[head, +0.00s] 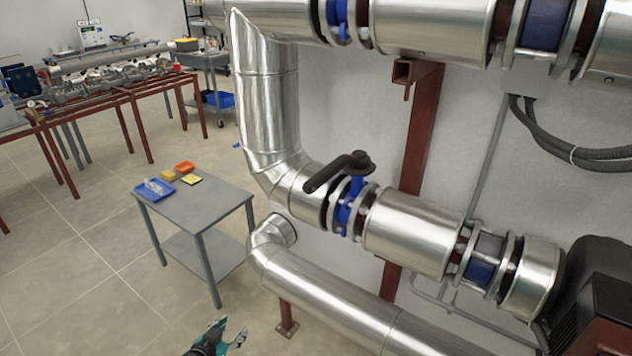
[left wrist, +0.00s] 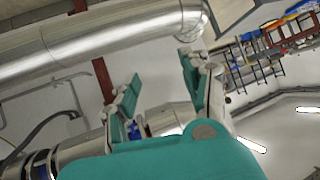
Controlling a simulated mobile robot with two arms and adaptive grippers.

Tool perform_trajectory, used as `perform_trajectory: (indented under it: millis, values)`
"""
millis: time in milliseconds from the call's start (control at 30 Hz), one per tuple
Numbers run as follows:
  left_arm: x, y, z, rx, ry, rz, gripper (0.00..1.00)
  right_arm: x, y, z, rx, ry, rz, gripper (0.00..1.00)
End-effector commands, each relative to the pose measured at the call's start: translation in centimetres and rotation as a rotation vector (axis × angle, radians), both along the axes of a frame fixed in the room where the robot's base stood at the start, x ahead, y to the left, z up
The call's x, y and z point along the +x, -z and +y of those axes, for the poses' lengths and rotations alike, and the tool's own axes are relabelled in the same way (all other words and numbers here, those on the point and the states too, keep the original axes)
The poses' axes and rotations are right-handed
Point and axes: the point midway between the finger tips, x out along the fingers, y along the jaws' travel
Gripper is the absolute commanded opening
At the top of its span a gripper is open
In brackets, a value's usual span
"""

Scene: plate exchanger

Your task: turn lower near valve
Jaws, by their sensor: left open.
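The valve has a dark lever handle (head: 338,171) on top of a blue body (head: 351,204), set in the silver pipe line in the middle of the head view. The handle points left and slightly down from its round hub. My left gripper (head: 228,333) is at the bottom edge of the head view, low and to the left of the valve, apart from it. In the left wrist view its two teal fingers (left wrist: 158,88) stand spread with nothing between them. A blue part (left wrist: 133,130) shows behind the fingers there. My right gripper is in neither view.
A lower silver pipe (head: 330,302) runs beneath the valve line. A grey table (head: 210,208) with small trays stands to the left. An upper pipe (head: 435,28) crosses the top, a red-brown post (head: 418,135) stands behind. Floor at the lower left is clear.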

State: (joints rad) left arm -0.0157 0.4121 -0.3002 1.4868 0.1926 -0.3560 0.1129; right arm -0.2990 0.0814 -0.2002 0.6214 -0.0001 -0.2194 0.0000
Motion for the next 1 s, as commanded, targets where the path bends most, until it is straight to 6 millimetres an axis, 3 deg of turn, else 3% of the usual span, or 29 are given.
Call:
perform_trajectory:
  millis: [33, 100, 200, 300, 400, 500, 633, 1000]
  values:
    - [2.3, -5.8, -1.1, -0.014, 0.040, -0.098, 0.47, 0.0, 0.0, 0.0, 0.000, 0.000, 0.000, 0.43]
    - [4.0, -13.2, -3.0, -0.040, 0.098, -0.212, 0.47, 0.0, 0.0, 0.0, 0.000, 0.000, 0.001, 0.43]
    - [4.3, -22.7, -6.1, -0.073, 0.190, -0.354, 0.47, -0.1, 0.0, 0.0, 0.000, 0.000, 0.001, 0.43]
    - [2.8, -29.7, -8.8, -0.096, 0.276, -0.456, 0.47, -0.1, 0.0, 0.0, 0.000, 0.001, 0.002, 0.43]
    - [1.1, -34.0, -10.6, -0.113, 0.337, -0.519, 0.47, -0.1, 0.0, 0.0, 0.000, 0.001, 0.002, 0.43]
    - [0.2, -36.0, -11.6, -0.119, 0.368, -0.547, 0.47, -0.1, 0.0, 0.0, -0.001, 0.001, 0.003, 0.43]
    - [0.7, -36.6, -12.2, -0.123, 0.375, -0.555, 0.47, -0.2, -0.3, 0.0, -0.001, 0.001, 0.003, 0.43]
    - [7.2, -36.7, -15.9, -0.125, 0.373, -0.555, 0.47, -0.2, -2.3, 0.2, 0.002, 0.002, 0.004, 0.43]
